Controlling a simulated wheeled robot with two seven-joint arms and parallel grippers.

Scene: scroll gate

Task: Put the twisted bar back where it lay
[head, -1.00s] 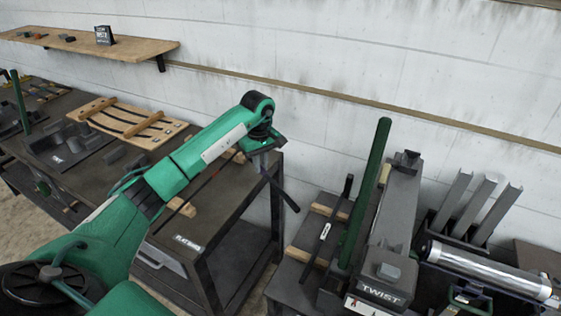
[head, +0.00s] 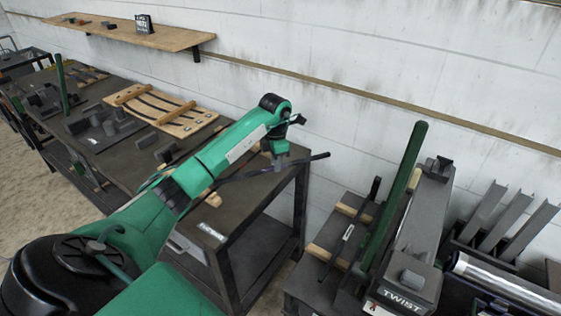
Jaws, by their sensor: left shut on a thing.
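My left gripper (head: 281,163) is shut on a dark, thin bar (head: 312,158), held above the right end of the dark table with the white label. The bar lies roughly level across the view, its right end past the table's edge and its left part running along my arm. Its twist is too small to make out. Another dark bar (head: 349,232) with a small white tag lies across two wooden blocks (head: 322,253) beside the twist machine (head: 408,275). A wooden block (head: 212,198) on the dark table is mostly hidden by my arm. My right gripper is out of view.
A green upright lever (head: 397,188) stands at the twist machine. Grey angle pieces (head: 528,229) and a shiny cylinder (head: 500,278) are at the right. A wooden rack with curved strips (head: 160,108) lies at the back left. A gap separates the two stands.

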